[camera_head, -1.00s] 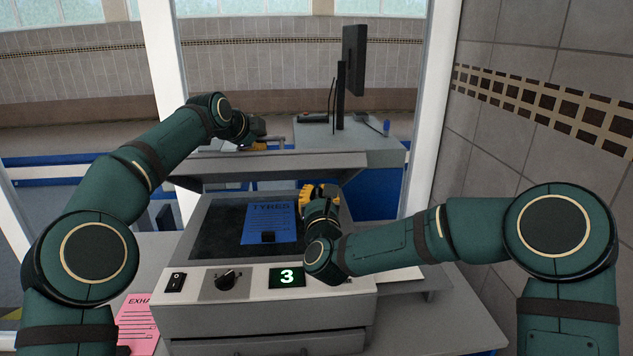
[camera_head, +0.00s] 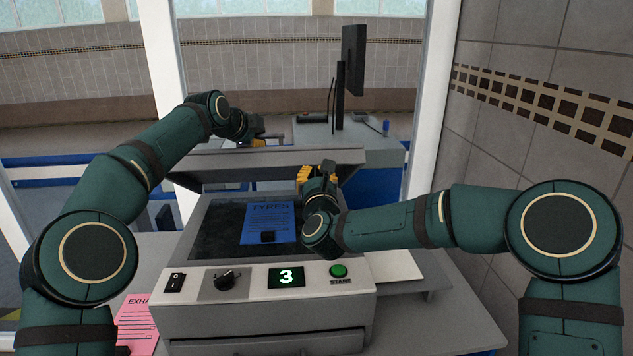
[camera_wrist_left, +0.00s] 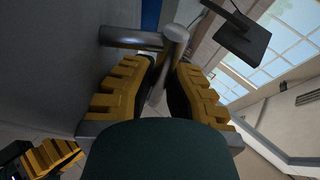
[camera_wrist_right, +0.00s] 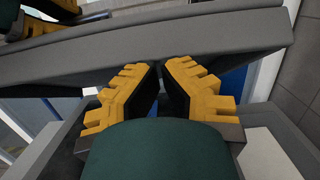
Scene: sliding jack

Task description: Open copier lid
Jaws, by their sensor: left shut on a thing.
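The copier (camera_head: 262,318) stands on a table, its grey lid (camera_head: 262,160) raised above the glass (camera_head: 218,225). A blue sheet titled TYRES (camera_head: 268,222) lies on the glass. My left gripper (camera_head: 256,138) is at the far left of the lid, shut on a grey handle bar with a round knob (camera_wrist_left: 174,34). My right gripper (camera_head: 320,173) is at the front right, near the lid's front edge. In the right wrist view its fingertips (camera_wrist_right: 161,72) are almost together, with the lid edge (camera_wrist_right: 150,45) just beyond. I cannot tell whether they touch it.
The front panel has a dial (camera_head: 227,280), a display reading 3 (camera_head: 286,278) and a green START button (camera_head: 338,271). A pink sheet (camera_head: 136,325) lies at the left and a white sheet (camera_head: 393,266) at the right. A monitor (camera_head: 352,62) stands behind; a tiled wall is at right.

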